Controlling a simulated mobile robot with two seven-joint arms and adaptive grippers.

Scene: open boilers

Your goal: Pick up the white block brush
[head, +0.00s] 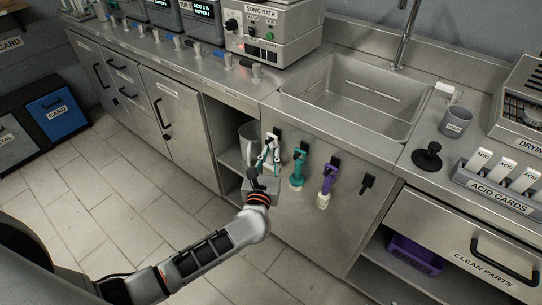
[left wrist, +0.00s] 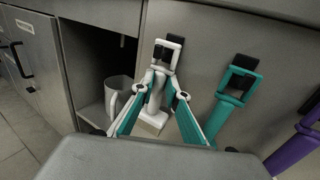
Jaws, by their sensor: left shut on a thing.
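The white block brush (left wrist: 152,122) hangs on the sink cabinet front, its square loop around a black hook. Its pale block head points down. My left gripper (left wrist: 160,84) is shut on its handle, just below the loop. In the head view the left gripper (head: 268,158) is at the leftmost hook and covers most of the white brush. A teal brush (head: 299,170) and a purple brush (head: 327,180) hang to the right, apart from the gripper. My right gripper is not in view.
A white mug (left wrist: 117,95) stands on the open cabinet shelf left of the brush. An empty black hook (head: 367,182) is right of the purple brush. The sink (head: 350,95) is above. The tiled floor (head: 110,180) in front is clear.

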